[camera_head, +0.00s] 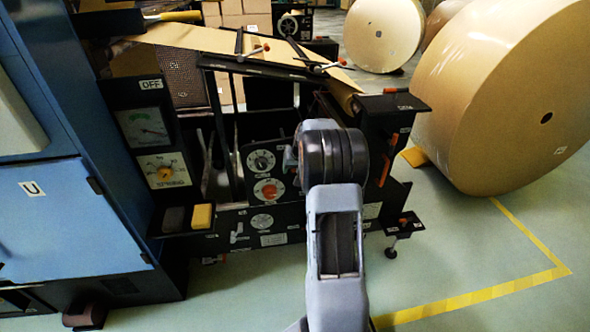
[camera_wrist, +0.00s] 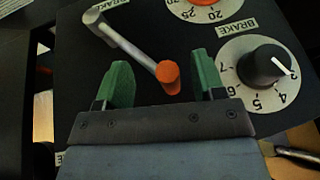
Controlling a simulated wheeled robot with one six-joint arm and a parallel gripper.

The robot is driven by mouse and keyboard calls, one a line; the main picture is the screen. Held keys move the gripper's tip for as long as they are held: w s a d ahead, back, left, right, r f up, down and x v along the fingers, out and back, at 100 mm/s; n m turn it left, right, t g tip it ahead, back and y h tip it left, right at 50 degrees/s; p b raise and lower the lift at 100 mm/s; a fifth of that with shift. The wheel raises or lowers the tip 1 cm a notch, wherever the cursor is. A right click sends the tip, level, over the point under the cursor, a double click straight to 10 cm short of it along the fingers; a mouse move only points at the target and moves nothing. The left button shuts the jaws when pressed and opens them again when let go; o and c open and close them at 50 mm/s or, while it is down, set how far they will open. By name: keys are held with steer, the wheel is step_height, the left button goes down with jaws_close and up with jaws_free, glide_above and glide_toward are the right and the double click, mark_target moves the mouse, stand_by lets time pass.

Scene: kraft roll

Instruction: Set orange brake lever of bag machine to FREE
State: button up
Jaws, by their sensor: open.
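The brake lever (camera_wrist: 128,42) shows in the wrist view as a grey rod. A label reading BRAKE (camera_wrist: 238,28) is to the right of the lever. No FREE mark is readable. In the head view my arm hides the gripper and the lever.
A black knob (camera_wrist: 265,65) on a numbered dial is close right of my gripper. The machine's dark panel (camera_head: 232,218) carries several dials. A blue cabinet (camera_head: 75,215) stands left and a large kraft roll (camera_head: 490,90) right. Green floor (camera_head: 440,255) is free at lower right.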

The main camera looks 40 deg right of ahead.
steer(key=shift+c, duration=0.3)
jaws_close()
stand_by(0.4)
